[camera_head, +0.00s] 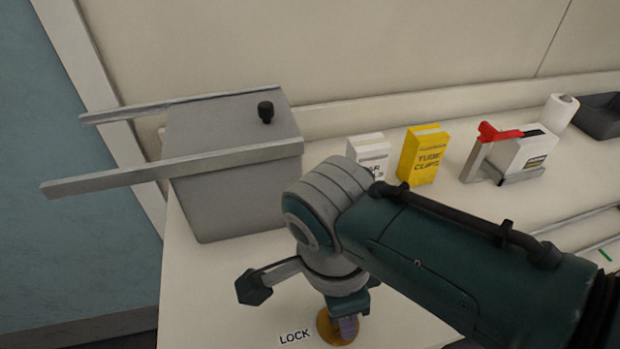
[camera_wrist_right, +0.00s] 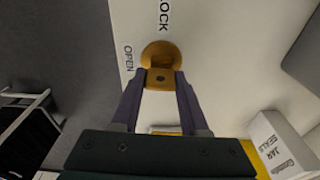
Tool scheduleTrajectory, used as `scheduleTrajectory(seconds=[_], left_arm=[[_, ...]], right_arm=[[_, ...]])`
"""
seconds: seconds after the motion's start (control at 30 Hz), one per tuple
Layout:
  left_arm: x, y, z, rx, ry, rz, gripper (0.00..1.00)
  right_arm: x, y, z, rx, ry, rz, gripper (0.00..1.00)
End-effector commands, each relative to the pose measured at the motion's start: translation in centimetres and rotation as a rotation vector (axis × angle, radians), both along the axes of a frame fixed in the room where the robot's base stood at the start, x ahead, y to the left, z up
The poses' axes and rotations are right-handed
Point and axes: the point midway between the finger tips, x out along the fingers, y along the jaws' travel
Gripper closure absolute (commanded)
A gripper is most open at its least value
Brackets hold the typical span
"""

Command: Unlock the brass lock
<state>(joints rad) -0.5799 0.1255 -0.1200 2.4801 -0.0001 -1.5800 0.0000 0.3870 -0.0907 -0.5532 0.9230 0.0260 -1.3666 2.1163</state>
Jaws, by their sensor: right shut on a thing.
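The brass lock (camera_head: 324,327) is a round brass disc on the white surface at the bottom of the head view. In the right wrist view, its disc (camera_wrist_right: 160,52) shows beyond a square brass handle (camera_wrist_right: 160,84) with a dark spot. My right gripper (camera_wrist_right: 162,80) is shut on that handle, a purple finger on each side. In the head view, my right gripper (camera_head: 348,326) is at the lock, partly hidden by my wrist. A "LOCK" label (camera_head: 294,337) lies left of the disc; an "OPEN" label (camera_wrist_right: 128,59) shows in the wrist view. My left gripper is not in view.
A grey box (camera_head: 235,200) with two long rails and a black knob (camera_head: 265,112) stands at the left. A white box (camera_head: 370,148), a yellow box (camera_head: 424,155), a red-and-white dispenser (camera_head: 515,155) and a paper roll (camera_head: 560,112) stand along the back.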

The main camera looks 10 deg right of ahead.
Motion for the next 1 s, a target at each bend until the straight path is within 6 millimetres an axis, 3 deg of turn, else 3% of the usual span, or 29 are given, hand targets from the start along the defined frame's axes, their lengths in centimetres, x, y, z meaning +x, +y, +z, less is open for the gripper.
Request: scheduleTrajectory(seconds=[0.17, 0.2, 0.47, 0.77, 1.0], left_arm=[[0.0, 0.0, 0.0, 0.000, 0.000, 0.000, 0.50], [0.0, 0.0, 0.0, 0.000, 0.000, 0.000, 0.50], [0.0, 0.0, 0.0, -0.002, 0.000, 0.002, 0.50], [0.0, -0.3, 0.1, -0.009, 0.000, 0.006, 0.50], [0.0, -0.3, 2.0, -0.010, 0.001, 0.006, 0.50]], right_arm=[[-0.2, -0.1, -0.1, -0.002, 0.005, -0.010, 1.00], [-0.2, -0.1, -0.1, -0.002, 0.005, -0.009, 0.53], [0.0, 0.0, -0.1, -0.001, 0.001, -0.006, 0.23], [0.1, 0.0, 0.2, 0.001, -0.002, -0.006, 0.21], [0.1, 0.6, 4.1, 0.004, -0.004, -0.006, 0.21]])
